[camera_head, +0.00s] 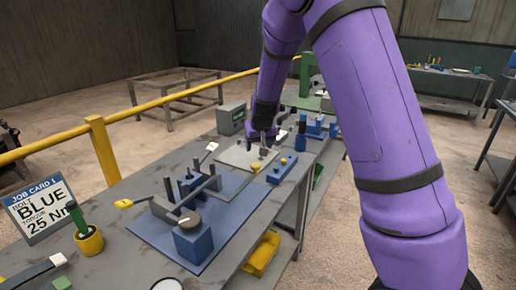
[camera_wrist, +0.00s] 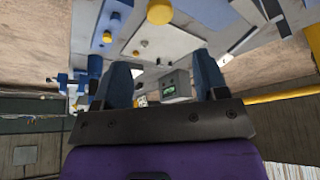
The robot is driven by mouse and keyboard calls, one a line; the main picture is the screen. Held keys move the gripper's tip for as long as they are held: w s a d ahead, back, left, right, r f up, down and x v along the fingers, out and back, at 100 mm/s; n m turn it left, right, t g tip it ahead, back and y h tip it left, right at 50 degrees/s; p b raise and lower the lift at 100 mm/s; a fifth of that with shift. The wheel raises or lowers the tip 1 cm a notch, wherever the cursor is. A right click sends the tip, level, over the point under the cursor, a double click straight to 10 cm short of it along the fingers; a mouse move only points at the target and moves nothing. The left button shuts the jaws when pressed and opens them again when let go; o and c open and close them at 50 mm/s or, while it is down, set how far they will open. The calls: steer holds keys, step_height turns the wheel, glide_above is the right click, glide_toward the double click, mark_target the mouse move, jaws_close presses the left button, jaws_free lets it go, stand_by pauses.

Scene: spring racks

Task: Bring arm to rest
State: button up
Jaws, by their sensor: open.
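My purple arm (camera_head: 375,110) reaches from the right side of the head view over the workbench. My gripper (camera_head: 262,138) hangs at its end, pointing down near a light grey plate (camera_head: 232,155) on the bench. In the wrist view my gripper (camera_wrist: 165,85) shows two blue fingers set wide apart, with nothing seen between them but the bench and a grey box with a green display (camera_wrist: 176,85) beyond. It is open and appears empty. Whether the fingertips touch anything is too small to tell in the head view.
A blue mat (camera_head: 150,238) with a dial fixture (camera_head: 192,236) lies nearer on the bench. A job card (camera_head: 40,208) and yellow cup (camera_head: 89,241) stand at left. A yellow railing (camera_head: 170,98) runs behind the bench.

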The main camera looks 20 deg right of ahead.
stand_by(0.4)
steer(key=s+a+r+n+y, duration=0.1)
steer(key=s+a+r+y, duration=0.15)
steer(key=s+r, duration=1.6)
steer(key=s+a+r+n+h, duration=0.1)
steer(key=s+r, duration=0.1)
steer(key=s, duration=1.9)
steer(key=shift+s+r+t+h, duration=0.3)
steer(key=shift+s+h, duration=0.05)
